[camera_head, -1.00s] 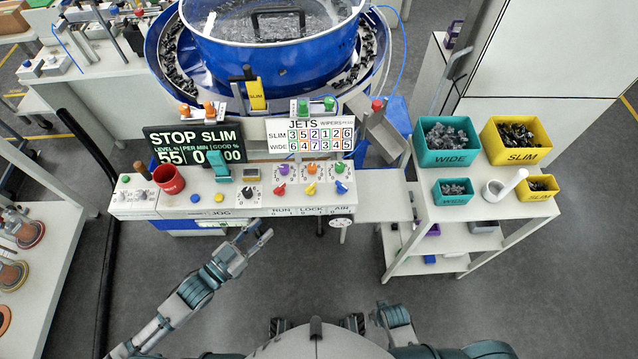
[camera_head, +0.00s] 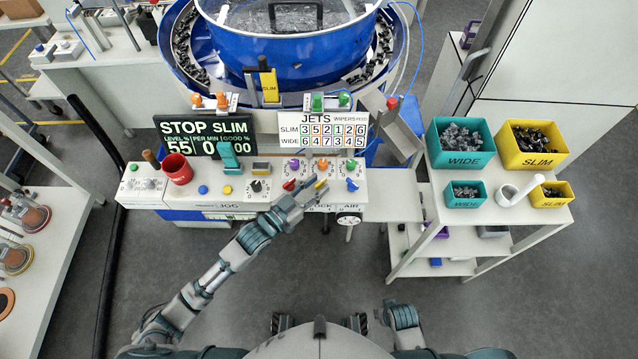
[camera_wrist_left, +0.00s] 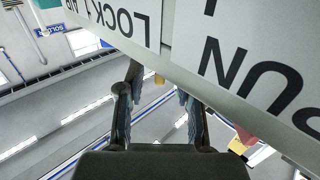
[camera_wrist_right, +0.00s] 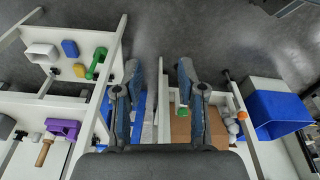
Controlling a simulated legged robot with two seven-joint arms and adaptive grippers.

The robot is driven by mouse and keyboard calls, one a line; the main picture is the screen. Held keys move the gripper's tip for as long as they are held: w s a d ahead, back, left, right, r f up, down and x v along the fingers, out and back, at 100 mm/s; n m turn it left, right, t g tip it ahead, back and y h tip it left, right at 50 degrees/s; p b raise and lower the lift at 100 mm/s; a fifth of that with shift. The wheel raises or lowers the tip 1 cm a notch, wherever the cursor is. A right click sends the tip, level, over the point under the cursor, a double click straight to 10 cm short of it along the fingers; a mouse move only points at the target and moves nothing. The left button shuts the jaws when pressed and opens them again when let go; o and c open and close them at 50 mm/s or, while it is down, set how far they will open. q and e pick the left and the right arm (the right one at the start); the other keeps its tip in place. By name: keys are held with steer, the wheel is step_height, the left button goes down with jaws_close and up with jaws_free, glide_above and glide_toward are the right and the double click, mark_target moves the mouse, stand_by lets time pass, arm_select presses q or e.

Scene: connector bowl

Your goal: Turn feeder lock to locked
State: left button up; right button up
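The control panel (camera_head: 240,188) carries RUN, LOCK and AIR labels along its front edge. The LOCK label (camera_head: 322,219) is partly covered by my left gripper (camera_head: 312,190), which reaches over the front edge beside the coloured knobs. In the left wrist view, the LOCK label (camera_wrist_left: 118,17) and RUN label (camera_wrist_left: 250,75) appear upside down. There my left gripper (camera_wrist_left: 158,82) is open, fingers apart, with nothing clearly between them. I cannot make out the lock itself. My right gripper (camera_wrist_right: 160,75) is open and empty in the right wrist view, away from the panel.
Purple, orange and green knobs (camera_head: 351,169) stand close to the left gripper. A cart (camera_head: 500,208) with teal and yellow bins is at right.

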arm_select(q)
steer(key=shift+w, duration=0.3)
steer(key=shift+d, duration=0.25)
steer(key=shift+c, duration=0.2)
steer(key=shift+d, duration=0.3)
jaws_close()
arm_select(e)
steer(key=shift+d+r, duration=0.1)
arm_select(q)
steer(key=shift+a, duration=0.1)
steer(key=shift+w+f+m+g+h+b, duration=0.1)
steer(key=shift+m+g+h+b, duration=0.5)
steer(key=shift+g, duration=0.4)
arm_select(e)
step_height(320, 180, up, 4)
steer(key=shift+r, duration=0.1)
